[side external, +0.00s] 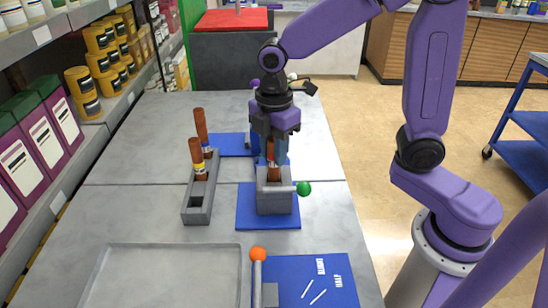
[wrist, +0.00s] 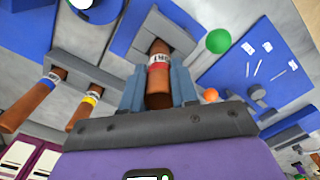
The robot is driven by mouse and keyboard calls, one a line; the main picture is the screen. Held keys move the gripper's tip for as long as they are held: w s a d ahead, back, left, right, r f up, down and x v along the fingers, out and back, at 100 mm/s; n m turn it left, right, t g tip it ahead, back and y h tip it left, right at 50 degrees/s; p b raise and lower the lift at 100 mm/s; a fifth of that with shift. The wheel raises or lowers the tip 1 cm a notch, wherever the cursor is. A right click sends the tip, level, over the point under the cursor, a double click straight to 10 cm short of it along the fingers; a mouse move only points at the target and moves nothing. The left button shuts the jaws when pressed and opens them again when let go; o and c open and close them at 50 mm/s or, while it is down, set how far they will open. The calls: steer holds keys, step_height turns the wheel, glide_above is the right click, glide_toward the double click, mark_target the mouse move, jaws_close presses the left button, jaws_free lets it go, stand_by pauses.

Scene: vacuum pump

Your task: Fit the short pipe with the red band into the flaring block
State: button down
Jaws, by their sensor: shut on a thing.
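The short copper pipe with the red band (wrist: 158,66) is between the two fingers of my gripper (wrist: 157,90), which are shut on it. In the side external view the pipe (side external: 273,173) hangs below my gripper (side external: 272,150), roughly upright. Its lower end is at the top of the grey flaring block (side external: 275,203), which has a handle with a green ball (side external: 303,188). The block (wrist: 172,30) also shows beyond the pipe in the wrist view. I cannot tell how far the pipe's end is inside it.
A grey rack (side external: 196,215) left of the block holds a pipe with a yellow band (side external: 198,158) and one with a blue band (side external: 202,130). A grey tray (side external: 170,275) lies in front. A lever with an orange ball (side external: 258,254) stands near a blue mat (side external: 335,275).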

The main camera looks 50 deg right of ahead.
steer(key=shift+f, duration=1.25)
steer(key=shift+f, duration=0.1)
steer(key=c, duration=0.9)
jaws_free()
steer(key=shift+o, duration=0.2)
step_height(320, 180, up, 12)
steer(key=shift+r, duration=0.15)
steer(key=s+d+f+m, duration=0.2)
steer(key=s+f, duration=0.3)
steer(key=s, duration=0.5)
steer(key=s+d+f+m, duration=0.3)
steer(key=s+d+f, duration=0.1)
steer(key=s, duration=0.6)
steer(key=shift+s+d+f, duration=0.25)
steer(key=shift+d+f, duration=0.1)
steer(key=shift+d, duration=0.35)
